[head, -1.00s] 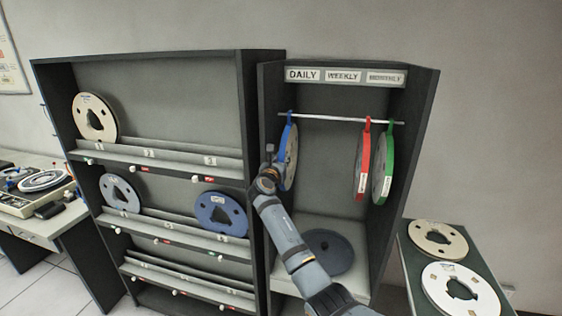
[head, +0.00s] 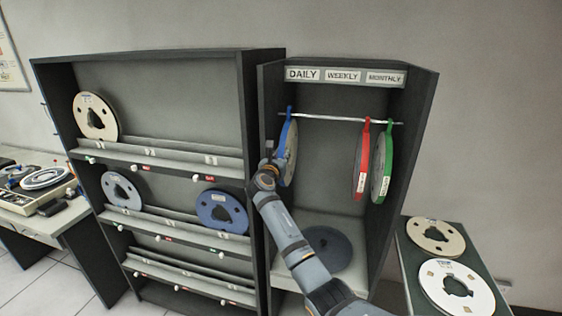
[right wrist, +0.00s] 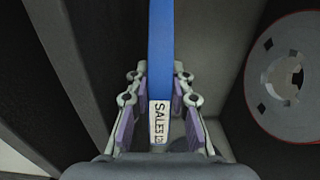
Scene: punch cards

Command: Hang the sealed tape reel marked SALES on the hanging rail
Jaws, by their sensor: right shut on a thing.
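The blue sealed tape reel marked SALES (head: 289,150) is at the left end of the hanging rail (head: 335,119), its blue hook at the rail's height. From the head view I cannot tell if the hook bears on the rail. In the right wrist view the blue band (right wrist: 160,45) stands upright, with its SALES label (right wrist: 159,122) between the fingers. My right gripper (right wrist: 158,105) is shut on this reel's edge; in the head view the right gripper (head: 268,160) is at the reel's left side, its fingers mostly hidden. My left gripper is not in view.
A red reel (head: 361,165) and a green reel (head: 382,165) hang at the rail's right. A dark disc (head: 328,248) lies on the cabinet floor. The cabinet's left wall (head: 268,110) is close to my gripper. The rail's middle is free. Two reels lie on a side table (head: 415,262).

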